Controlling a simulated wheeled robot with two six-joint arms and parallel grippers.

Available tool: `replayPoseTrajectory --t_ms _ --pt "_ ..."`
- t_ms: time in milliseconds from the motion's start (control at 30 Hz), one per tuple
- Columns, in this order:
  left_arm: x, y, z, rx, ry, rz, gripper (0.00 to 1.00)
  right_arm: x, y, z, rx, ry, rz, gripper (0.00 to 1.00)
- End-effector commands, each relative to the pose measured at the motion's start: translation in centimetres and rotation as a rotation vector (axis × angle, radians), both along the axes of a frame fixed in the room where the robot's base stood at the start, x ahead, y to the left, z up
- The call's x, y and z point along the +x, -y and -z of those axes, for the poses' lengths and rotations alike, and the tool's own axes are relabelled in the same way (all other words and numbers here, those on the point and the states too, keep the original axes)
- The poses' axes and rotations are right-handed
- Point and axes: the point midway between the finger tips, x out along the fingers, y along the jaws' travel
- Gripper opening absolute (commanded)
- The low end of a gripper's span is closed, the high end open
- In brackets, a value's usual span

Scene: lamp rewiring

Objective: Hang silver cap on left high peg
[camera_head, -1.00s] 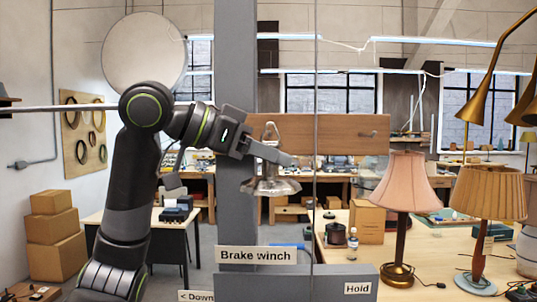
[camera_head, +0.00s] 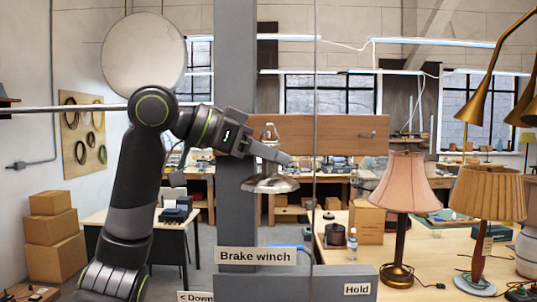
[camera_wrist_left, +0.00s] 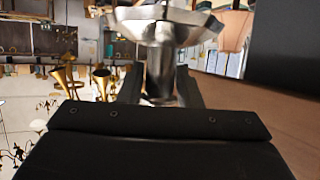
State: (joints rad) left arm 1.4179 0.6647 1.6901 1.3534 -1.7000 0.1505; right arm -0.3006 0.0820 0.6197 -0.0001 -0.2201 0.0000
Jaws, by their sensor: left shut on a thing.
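The silver cap (camera_head: 270,185) hangs from my left gripper (camera_head: 268,152) in front of the wooden peg board (camera_head: 335,134). Its narrow top shows above the fingers and its flared skirt below them. In the left wrist view the cap (camera_wrist_left: 160,28) sits with its neck between the two fingers of my left gripper (camera_wrist_left: 160,85), which is shut on it. One peg (camera_head: 372,134) shows on the right of the board. The board's left part is behind the gripper and cap, and I cannot make out a left peg there. My right gripper is out of view.
A grey post (camera_head: 236,70) stands at the board's left end, with a thin cable (camera_head: 316,90) to its right. A "Brake winch" sign (camera_head: 254,256) is below. A pink-shaded lamp (camera_head: 402,185) and a pleated-shade lamp (camera_head: 488,190) stand on the bench (camera_head: 440,262) at right.

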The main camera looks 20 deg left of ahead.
Motion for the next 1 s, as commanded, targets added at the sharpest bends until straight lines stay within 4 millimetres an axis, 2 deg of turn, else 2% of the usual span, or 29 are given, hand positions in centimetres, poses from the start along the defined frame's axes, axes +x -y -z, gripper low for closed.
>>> replayPoseTrajectory --t_ms 367,1000 --pt "-0.1 -0.2 -0.1 -0.001 0.001 0.0 0.07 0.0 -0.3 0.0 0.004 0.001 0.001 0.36" --pt "0.1 -0.2 1.3 -0.001 0.001 -0.001 0.07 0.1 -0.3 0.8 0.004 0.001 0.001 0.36"
